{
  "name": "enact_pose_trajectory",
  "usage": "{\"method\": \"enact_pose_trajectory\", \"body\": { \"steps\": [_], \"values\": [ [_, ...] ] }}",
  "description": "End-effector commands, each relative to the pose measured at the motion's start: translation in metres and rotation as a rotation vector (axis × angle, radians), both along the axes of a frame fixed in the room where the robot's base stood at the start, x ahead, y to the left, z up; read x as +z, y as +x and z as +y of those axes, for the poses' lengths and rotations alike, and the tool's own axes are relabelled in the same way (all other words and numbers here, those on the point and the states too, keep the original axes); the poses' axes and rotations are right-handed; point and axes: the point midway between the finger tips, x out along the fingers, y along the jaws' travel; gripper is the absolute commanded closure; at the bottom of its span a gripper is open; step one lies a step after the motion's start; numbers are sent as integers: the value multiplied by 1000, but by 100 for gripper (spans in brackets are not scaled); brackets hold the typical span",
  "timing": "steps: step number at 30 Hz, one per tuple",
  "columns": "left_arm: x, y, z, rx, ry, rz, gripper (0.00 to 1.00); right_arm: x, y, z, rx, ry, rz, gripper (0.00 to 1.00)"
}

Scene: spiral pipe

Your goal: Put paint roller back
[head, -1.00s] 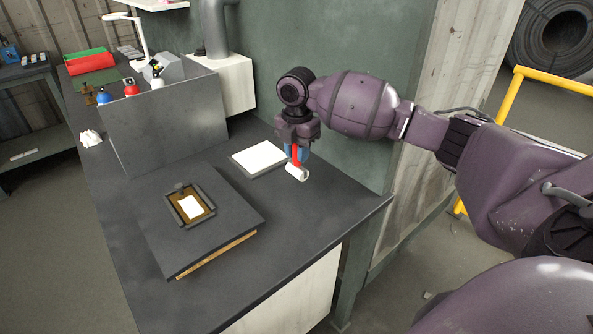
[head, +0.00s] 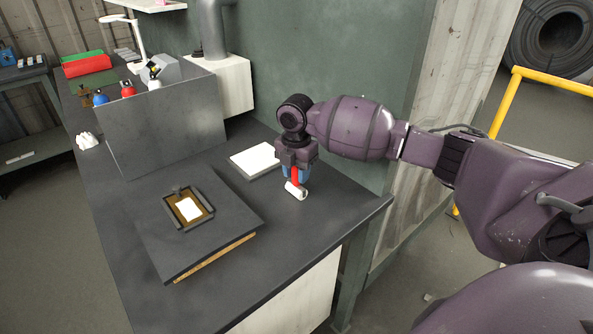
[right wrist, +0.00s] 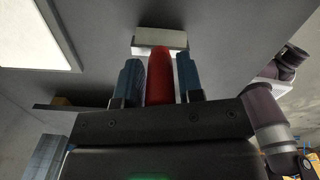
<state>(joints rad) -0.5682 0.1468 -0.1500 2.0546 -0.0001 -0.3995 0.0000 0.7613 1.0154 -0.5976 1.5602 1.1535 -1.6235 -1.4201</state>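The paint roller has a red handle (right wrist: 160,78) and a white roller head (head: 296,190). My right gripper (head: 297,172) points down over the right part of the dark worktop, with its blue fingers on both sides of the red handle. In the right wrist view the gripper (right wrist: 159,84) is shut on the handle, and the white head lies beyond the fingertips. The head is at or just above the worktop; I cannot tell whether it touches. A paint tray (head: 167,208) with a white patch inside lies on a raised dark board to the left. My left gripper is not in view.
A white-topped slab (head: 255,160) lies behind and left of the roller. The raised board (head: 215,240) has a wooden edge. A grey upright panel (head: 170,125) stands behind it, with bottles (head: 128,90) beyond. Bare worktop (head: 335,200) lies to the right.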

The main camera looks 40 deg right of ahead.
Motion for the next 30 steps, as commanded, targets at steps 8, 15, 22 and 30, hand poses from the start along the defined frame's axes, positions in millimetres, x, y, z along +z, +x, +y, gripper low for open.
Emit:
{"method": "enact_pose_trajectory", "body": {
  "steps": [8,15,22,30],
  "values": [
    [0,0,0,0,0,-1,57,0,0,0,0,0,0,49],
    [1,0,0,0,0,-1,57,10,0,0,0,-2,-2,49],
    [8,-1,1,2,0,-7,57,51,1,0,-1,-2,-7,49],
    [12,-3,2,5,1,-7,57,99,0,1,0,0,-4,49]
  ]
}}
